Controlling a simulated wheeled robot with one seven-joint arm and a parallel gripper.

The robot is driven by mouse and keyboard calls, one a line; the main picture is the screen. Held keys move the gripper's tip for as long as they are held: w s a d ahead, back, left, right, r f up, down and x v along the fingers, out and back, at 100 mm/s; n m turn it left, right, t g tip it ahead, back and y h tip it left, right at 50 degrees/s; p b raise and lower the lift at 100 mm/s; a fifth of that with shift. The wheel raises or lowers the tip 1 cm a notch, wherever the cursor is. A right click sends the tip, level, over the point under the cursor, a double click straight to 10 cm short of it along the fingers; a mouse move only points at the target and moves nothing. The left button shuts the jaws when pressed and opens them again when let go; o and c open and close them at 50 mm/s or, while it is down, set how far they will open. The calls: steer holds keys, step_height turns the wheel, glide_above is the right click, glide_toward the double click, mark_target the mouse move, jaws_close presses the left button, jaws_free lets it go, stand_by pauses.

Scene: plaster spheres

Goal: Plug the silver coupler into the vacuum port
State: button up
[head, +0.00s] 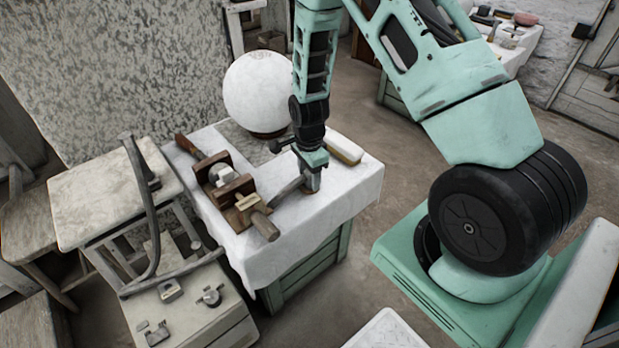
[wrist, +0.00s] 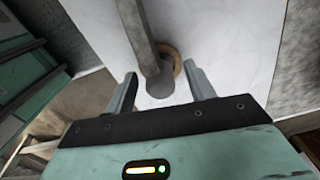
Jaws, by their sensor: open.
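My gripper (head: 313,182) points down over the white-covered table (head: 345,190). In the wrist view my gripper (wrist: 163,88) is open, one finger on each side of the end of a grey bar-like piece (wrist: 146,40). This end looks like a dull silver cylinder (wrist: 160,84); it may be the silver coupler. A brown ring (wrist: 174,60) shows beside it. I cannot see whether the fingers touch it. In the head view the grey piece (head: 288,189) lies just left of my gripper. I cannot tell for certain which thing is the vacuum port.
A wooden clamp-like tool (head: 223,188) lies left of my gripper. A white plaster sphere (head: 262,90) stands behind, and a pale yellow-edged block (head: 343,150) lies to the right. A bent grey tube (head: 143,215) and small metal parts (head: 211,296) are at the lower left.

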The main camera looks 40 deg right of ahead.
steer(key=c, duration=1.1)
